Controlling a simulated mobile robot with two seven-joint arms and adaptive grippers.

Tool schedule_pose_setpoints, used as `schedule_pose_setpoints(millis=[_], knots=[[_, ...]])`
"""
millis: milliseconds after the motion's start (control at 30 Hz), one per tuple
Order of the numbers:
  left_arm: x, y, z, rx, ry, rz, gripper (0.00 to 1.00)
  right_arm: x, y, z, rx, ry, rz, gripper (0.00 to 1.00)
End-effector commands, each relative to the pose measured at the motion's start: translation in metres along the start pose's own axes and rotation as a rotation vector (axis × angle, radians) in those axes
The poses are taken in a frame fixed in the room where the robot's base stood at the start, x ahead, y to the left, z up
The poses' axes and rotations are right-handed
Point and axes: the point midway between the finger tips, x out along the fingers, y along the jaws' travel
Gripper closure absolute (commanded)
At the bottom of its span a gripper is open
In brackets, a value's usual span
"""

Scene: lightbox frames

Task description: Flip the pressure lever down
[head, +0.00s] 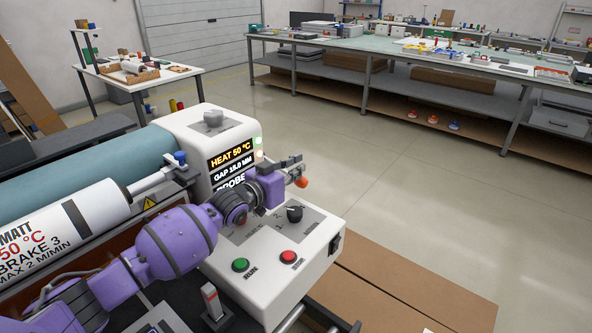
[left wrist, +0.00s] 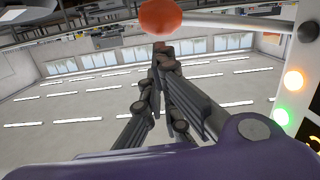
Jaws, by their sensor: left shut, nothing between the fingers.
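A lever with an orange ball knob (head: 302,182) shows at the right side of the machine (head: 190,122). In the left wrist view the knob (left wrist: 160,17) is at the top, on a pale rod running right to the machine's white housing. In the head view the rod is mostly hidden behind my gripper. My left gripper (head: 297,163) is shut and empty, with its tips close to the knob. In the left wrist view the fingertips (left wrist: 160,48) are just below the knob in the picture; I cannot tell whether they touch it. My right gripper is not in view.
The control box (head: 318,236) below my gripper carries a green button (head: 240,265), a red button (head: 289,257) and a black dial (head: 294,213). A white roll (head: 60,222) lies left of my arm. Open floor (head: 420,190) is to the right; a long workbench (head: 420,62) stands behind.

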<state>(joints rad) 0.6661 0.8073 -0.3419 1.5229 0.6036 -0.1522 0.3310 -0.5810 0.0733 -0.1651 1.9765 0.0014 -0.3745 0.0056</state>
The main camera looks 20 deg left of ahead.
Motion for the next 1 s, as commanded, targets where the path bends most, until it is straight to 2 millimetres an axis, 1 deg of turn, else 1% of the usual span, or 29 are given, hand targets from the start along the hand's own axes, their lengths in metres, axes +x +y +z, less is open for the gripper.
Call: schedule_pose_setpoints(millis=[33,133,167,200,300,400,533,600,700,1000], knots=[[-0.001,0.002,-0.024,0.005,0.015,0.0,1.0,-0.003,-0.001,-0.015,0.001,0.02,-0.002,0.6],[-0.004,0.008,-0.051,0.008,0.023,-0.001,1.0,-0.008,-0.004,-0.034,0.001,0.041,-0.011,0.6],[-0.011,0.007,-0.045,0.006,0.017,-0.001,1.0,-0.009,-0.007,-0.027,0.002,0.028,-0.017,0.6],[-0.022,0.006,-0.036,0.004,0.01,-0.001,1.0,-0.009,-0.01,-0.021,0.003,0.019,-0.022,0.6],[-0.046,0.007,-0.03,0.001,0.003,-0.001,1.0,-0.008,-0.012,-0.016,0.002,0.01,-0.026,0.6],[-0.067,0.007,-0.029,0.0,0.003,-0.001,1.0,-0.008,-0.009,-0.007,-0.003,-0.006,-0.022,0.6],[-0.087,0.007,-0.03,0.002,0.004,-0.002,1.0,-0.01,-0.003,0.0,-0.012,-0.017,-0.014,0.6],[-0.095,0.007,-0.03,0.002,0.004,-0.001,1.0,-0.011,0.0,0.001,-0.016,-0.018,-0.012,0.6],[-0.101,0.007,-0.031,0.002,0.005,-0.001,1.0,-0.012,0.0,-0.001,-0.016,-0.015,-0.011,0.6],[-0.103,0.008,-0.032,0.001,0.006,-0.001,1.0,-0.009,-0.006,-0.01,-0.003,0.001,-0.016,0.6]])
